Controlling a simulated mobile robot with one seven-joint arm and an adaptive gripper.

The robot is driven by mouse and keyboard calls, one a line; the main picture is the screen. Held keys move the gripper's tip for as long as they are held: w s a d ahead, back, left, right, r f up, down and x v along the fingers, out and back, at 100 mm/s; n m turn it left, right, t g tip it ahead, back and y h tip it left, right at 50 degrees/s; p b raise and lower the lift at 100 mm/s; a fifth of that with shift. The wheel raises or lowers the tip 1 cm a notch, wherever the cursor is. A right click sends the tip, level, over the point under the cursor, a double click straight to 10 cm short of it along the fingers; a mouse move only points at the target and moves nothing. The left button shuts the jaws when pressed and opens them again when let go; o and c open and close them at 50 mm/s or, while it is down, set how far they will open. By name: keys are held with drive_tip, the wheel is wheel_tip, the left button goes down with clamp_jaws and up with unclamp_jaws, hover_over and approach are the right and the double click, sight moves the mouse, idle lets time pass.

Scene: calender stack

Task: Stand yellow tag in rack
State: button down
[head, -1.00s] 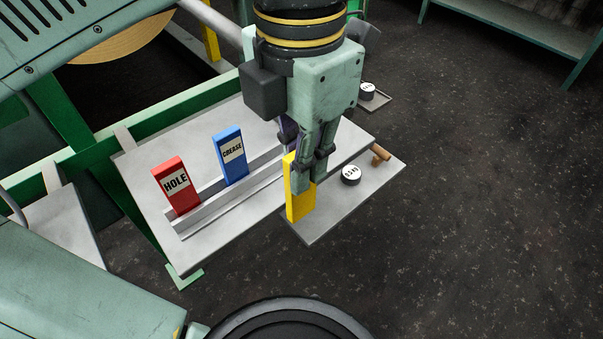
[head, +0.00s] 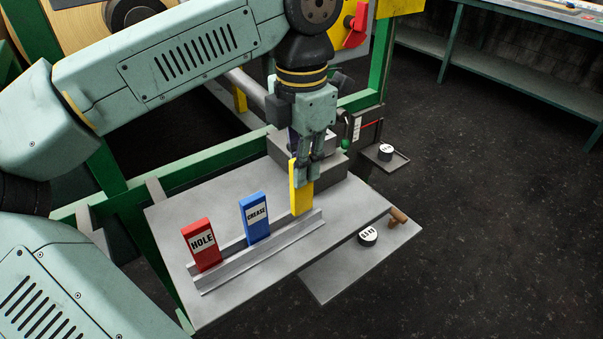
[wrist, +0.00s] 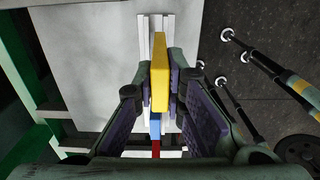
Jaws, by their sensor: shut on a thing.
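The yellow tag (head: 300,199) is upright in my gripper (head: 307,176), which is shut on its upper part. The tag is at the right end of the grey rack (head: 240,259), in line with its channel; its lower end meets the rack's front rail in the head view, and I cannot tell whether it rests on the bottom. In the wrist view the tag (wrist: 160,72) lies between the fingers (wrist: 160,98), over the rack's rails. The red HOLE tag (head: 201,246) and blue CREASE tag (head: 255,219) stand in the rack to the left.
The rack sits on a grey shelf (head: 180,220). A grey block (head: 320,175) stands behind my gripper.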

drive_tip(key=f, duration=0.1)
drive_tip(key=f+p, duration=0.1)
drive_tip(key=f, duration=0.1)
drive_tip(key=shift+w+f, duration=0.1)
drive_tip(key=shift+w, duration=0.25)
drive_tip(key=shift+f+b, duration=0.4)
drive_tip(key=shift+f, duration=0.05)
drive_tip(key=c, duration=1.7)
unclamp_jaws()
drive_tip(key=shift+r, duration=0.1)
drive_tip(key=shift+o, duration=0.2)
wheel_tip(320, 180, up, 12)
drive_tip(key=shift+r, duration=0.2)
